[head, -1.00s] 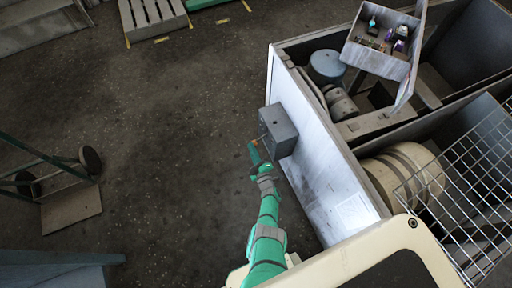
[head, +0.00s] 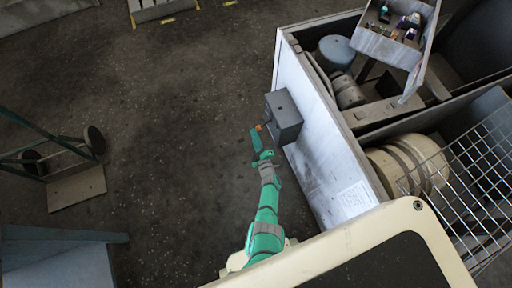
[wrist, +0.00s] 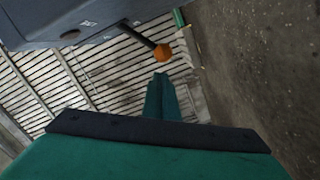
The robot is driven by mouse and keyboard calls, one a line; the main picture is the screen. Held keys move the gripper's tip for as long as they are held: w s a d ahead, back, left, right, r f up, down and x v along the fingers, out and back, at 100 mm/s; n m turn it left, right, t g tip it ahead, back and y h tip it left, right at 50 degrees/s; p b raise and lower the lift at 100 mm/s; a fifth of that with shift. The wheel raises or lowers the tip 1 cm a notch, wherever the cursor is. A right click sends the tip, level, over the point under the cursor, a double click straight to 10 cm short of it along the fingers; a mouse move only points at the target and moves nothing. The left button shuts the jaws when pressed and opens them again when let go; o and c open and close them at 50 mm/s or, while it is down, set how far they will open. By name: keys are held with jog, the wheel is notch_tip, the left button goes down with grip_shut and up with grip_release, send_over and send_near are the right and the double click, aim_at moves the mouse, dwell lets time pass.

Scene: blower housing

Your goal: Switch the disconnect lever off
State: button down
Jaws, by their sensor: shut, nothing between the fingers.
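The disconnect box (head: 284,117) is a grey box on the white side panel of the blower housing. Its lever shows in the wrist view as a dark rod with an orange knob (wrist: 162,52), sticking out from the box face (wrist: 60,22). In the head view the orange knob (head: 258,127) is small, at the box's left side. My gripper (head: 256,139) is green, shut and empty, just beside the knob. In the wrist view my gripper's fingers (wrist: 161,88) point toward the knob, with the knob slightly beyond the tips. I cannot tell whether they touch.
The housing's white panel (head: 318,140) stands right of my arm. An open bin of small parts (head: 392,35) sits on top, and a wire guard (head: 470,180) is at right. A hand truck (head: 65,170) stands at left. The floor (head: 170,130) between is clear.

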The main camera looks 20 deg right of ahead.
jog(key=s+a+r, duration=0.2)
jog(key=s+a, duration=0.1)
jog(key=s, duration=0.7)
dwell(0.3)
jog(key=shift+s, duration=0.1)
jog(key=s+a+r+m, duration=0.2)
jog(key=s+a+r, duration=0.2)
jog(key=s+r, duration=0.3)
jog(key=s+a+r+m, duration=0.3)
jog(key=s+a+r, duration=0.25)
jog(key=s, duration=0.35)
jog(key=s+a+r+m, duration=0.2)
jog(key=s+r, duration=0.1)
jog(key=r, duration=0.4)
jog(key=s+a+r+m+g+y, duration=0.1)
jog(key=s+a+r, duration=0.1)
jog(key=r, duration=0.6)
jog(key=s+a+r+m+g, duration=0.1)
jog(key=s+a+r+m, duration=0.1)
jog(key=r, duration=0.5)
jog(key=s+a, duration=0.1)
jog(key=s, duration=0.1)
jog(key=shift+s+r+m+y, duration=0.3)
jog(key=shift+s+r, duration=0.05)
jog(key=shift+s, duration=0.05)
